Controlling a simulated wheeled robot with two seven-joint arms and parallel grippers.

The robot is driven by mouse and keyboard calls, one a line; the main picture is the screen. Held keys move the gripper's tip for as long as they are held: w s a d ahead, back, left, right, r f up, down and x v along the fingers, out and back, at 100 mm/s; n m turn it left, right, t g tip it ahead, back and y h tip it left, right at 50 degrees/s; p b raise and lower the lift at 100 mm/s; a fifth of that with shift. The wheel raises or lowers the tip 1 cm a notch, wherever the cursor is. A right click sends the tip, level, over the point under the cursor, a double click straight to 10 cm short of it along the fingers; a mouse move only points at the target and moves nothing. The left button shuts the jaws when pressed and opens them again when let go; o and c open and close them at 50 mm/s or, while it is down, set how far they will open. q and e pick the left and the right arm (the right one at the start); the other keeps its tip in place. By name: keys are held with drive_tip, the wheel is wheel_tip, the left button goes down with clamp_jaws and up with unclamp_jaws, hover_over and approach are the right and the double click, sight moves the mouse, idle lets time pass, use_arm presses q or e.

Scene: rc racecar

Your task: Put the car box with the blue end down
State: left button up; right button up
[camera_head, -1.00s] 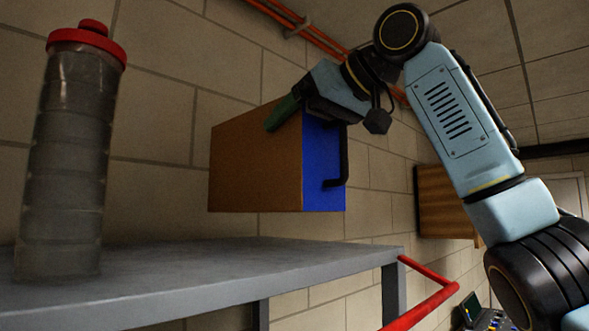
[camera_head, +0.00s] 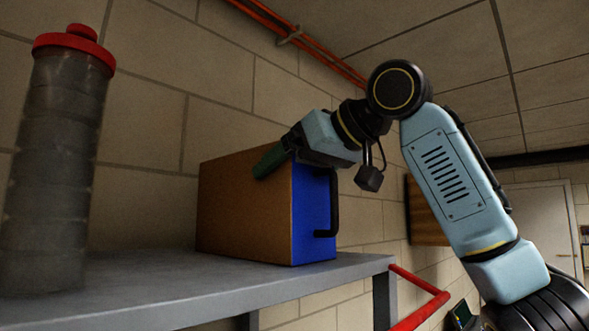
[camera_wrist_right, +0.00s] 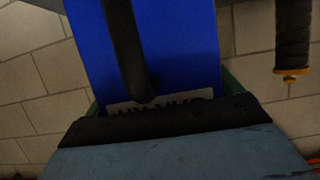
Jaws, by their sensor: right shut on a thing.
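The car box (camera_head: 245,214) is brown with a blue end (camera_head: 312,213) that bears a black handle (camera_head: 333,205). In the head view it stands upright at the right end of the grey shelf (camera_head: 200,285), its bottom at the shelf top; whether it fully rests there I cannot tell. The blue end faces right. My right gripper (camera_head: 277,158) is shut on the box near its top, one green finger against the brown side. In the right wrist view the blue end (camera_wrist_right: 190,45) and a partly covered label (camera_wrist_right: 160,106) show. My left gripper is not in view.
A grey ribbed bottle with a red lid (camera_head: 55,165) stands on the shelf at the left. A red rail (camera_head: 425,300) runs off the shelf's right end. A brick wall (camera_head: 140,120) is behind. The shelf top between bottle and box is clear.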

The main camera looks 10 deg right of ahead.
drive_tip(key=o, duration=0.9)
drive_tip(key=shift+f, duration=0.1)
drive_tip(key=shift+c, duration=0.2)
drive_tip(key=b+v, duration=0.3)
drive_tip(key=v, duration=0.9)
